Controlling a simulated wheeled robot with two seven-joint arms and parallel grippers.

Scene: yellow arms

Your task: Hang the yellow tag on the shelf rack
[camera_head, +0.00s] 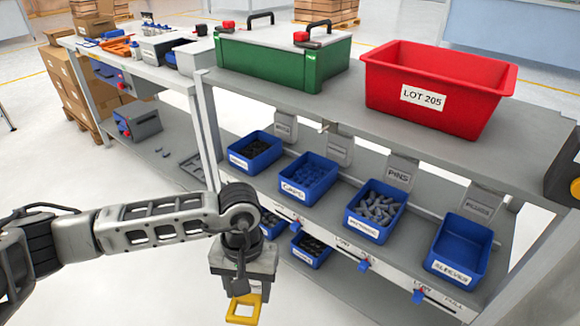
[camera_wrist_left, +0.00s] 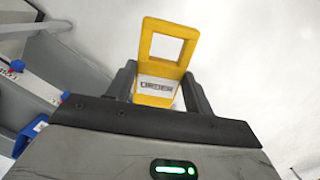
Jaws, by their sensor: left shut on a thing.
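The yellow tag (camera_head: 243,309) is a flat piece with a square opening at one end and a white label. In the left wrist view the tag (camera_wrist_left: 166,50) stands out from between the fingers, its label reading "ORDER". My left gripper (camera_head: 240,290) is shut on the tag's label end and holds it in front of the shelf rack (camera_head: 440,176), clear of it. The rack's lower rail carries small blue hooks (camera_head: 363,265) and printed labels. Another blue hook (camera_head: 418,296) sits further right. My right gripper is not in view.
Blue bins of small parts stand on the middle shelf, among them the pins bin (camera_head: 365,232) and an empty bin (camera_head: 442,267). A red crate (camera_head: 440,62) and a green case (camera_head: 268,72) stand on top. Open floor (camera_head: 130,290) lies at the left front.

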